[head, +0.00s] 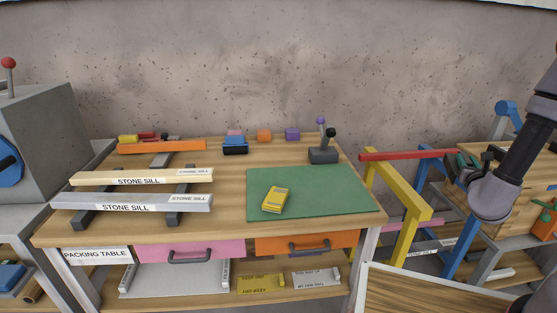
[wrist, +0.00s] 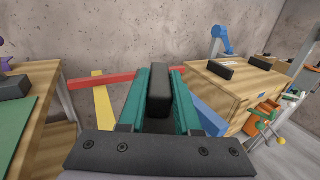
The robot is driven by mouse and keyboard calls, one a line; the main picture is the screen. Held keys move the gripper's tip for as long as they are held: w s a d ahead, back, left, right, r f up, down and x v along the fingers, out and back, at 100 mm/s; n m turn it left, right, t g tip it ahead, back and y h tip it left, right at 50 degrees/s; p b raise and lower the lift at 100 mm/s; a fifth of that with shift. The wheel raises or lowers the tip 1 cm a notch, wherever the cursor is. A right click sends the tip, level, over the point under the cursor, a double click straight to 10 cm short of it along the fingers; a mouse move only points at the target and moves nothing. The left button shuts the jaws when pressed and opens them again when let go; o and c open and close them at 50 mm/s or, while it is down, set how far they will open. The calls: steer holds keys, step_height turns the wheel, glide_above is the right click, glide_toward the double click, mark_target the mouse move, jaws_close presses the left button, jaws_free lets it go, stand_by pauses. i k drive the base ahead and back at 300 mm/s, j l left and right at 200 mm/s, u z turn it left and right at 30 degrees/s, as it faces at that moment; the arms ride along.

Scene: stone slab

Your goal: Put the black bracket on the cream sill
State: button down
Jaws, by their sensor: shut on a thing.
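The cream sill (head: 110,180) lies across dark grey supports on the left of the packing table in the head view, labelled STONE SILL. My gripper (head: 463,160) is far to its right, beside the wooden crate. In the wrist view my gripper (wrist: 158,85) has its teal fingers shut on a black bracket (wrist: 158,92), a dark upright block. The bracket's lower part is hidden by the gripper. In the head view I cannot clearly make out the held bracket.
A grey sill (head: 140,203) lies in front of the cream one. A green mat (head: 330,190) with a yellow box (head: 275,200) is on the table's right. Red (head: 405,154) and yellow (head: 400,200) bars stand between my gripper and the table. Black blocks (wrist: 220,70) lie on the crate (wrist: 225,95).

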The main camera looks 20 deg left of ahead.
mark_target(141, 180)
steer(key=j+u, duration=0.15)
steer(key=u, duration=1.6)
steer(key=i+l+u, duration=0.1)
steer(key=i+u, duration=0.2)
steer(key=i, duration=0.6)
